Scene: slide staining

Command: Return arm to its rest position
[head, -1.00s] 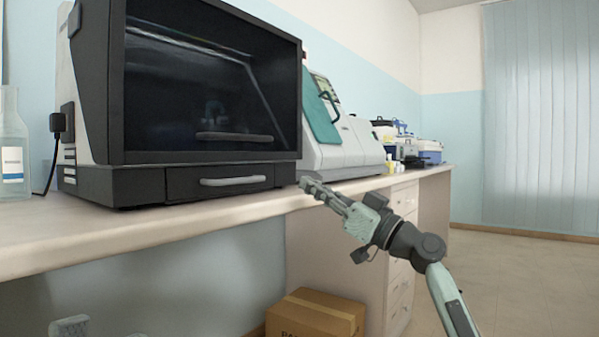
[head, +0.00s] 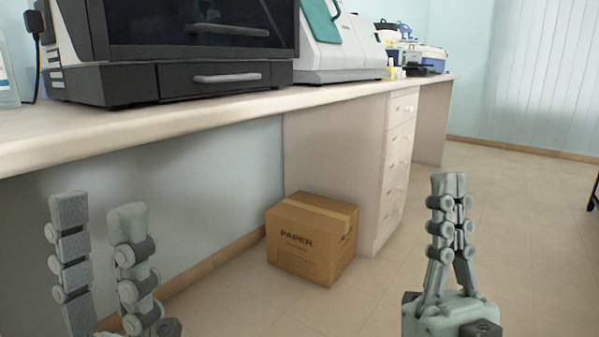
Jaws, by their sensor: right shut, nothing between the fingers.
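My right gripper (head: 449,182) is at the lower right of the head view, pointing up, with its fingers together and nothing between them. It is in front of the floor, clear of the bench. My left gripper (head: 97,207) is at the lower left, also pointing up. Its two fingers stand apart with a gap between them, and I see nothing held. The lower parts of both arms are out of the picture.
A long bench (head: 180,118) runs along the wall, carrying a black-fronted machine (head: 180,80) with a drawer and a white machine (head: 345,55). Drawers (head: 399,150) stand below it. A paper carton (head: 310,240) sits on the floor. The floor (head: 530,220) at right is open.

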